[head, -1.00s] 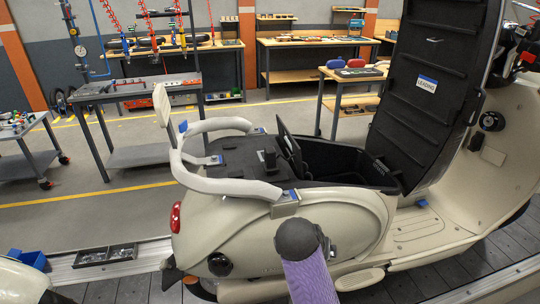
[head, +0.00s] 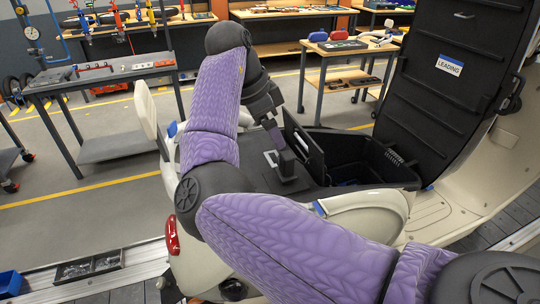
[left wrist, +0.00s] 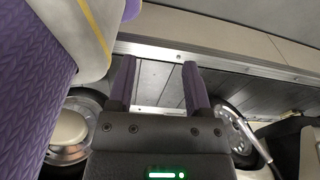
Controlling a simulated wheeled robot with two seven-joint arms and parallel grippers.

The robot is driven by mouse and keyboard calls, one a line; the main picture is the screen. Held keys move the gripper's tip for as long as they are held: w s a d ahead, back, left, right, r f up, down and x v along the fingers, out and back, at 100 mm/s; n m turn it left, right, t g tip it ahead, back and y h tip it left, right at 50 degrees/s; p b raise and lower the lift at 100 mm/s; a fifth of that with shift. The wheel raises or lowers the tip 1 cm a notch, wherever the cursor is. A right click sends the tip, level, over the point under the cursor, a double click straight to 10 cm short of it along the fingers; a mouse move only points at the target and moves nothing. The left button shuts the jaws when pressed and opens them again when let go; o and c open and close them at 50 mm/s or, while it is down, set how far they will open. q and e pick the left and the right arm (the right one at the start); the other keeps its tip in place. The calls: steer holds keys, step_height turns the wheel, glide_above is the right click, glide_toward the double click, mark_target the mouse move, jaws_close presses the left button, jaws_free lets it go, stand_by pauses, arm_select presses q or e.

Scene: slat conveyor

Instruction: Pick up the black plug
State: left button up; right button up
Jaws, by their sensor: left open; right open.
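My right gripper (head: 283,152) reaches down from my purple-sleeved right arm to the black deck (head: 262,182) under the open seat of the cream scooter. Its fingertips are at or just above a small dark block there. I cannot make out the black plug for certain; it may be this block or be hidden by the fingers. I see nothing clearly held. My left gripper (left wrist: 158,90) shows in the left wrist view, open and empty, with dark conveyor slats (left wrist: 160,82) beyond its fingers.
The raised black seat underside (head: 435,85) carries a "LEADING" label. An upright black flap (head: 303,147) stands close to the right gripper, with the open black storage bin (head: 352,150) to its right. Workbenches stand behind, across the floor.

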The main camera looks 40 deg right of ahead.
mark_target(284, 155)
steer(key=s+f, duration=0.1)
steer(key=s+d+f, duration=0.1)
steer(key=shift+f, duration=0.3)
steer(key=x, duration=0.4)
steer(key=shift+w+a+f, duration=0.1)
steer(key=shift+a+f, duration=0.05)
steer(key=shift+f, duration=0.55)
arm_select(q)
steer(key=shift+s+d, duration=0.1)
steer(key=shift+s, duration=0.85)
arm_select(e)
steer(key=shift+c, duration=1.2)
jaws_close()
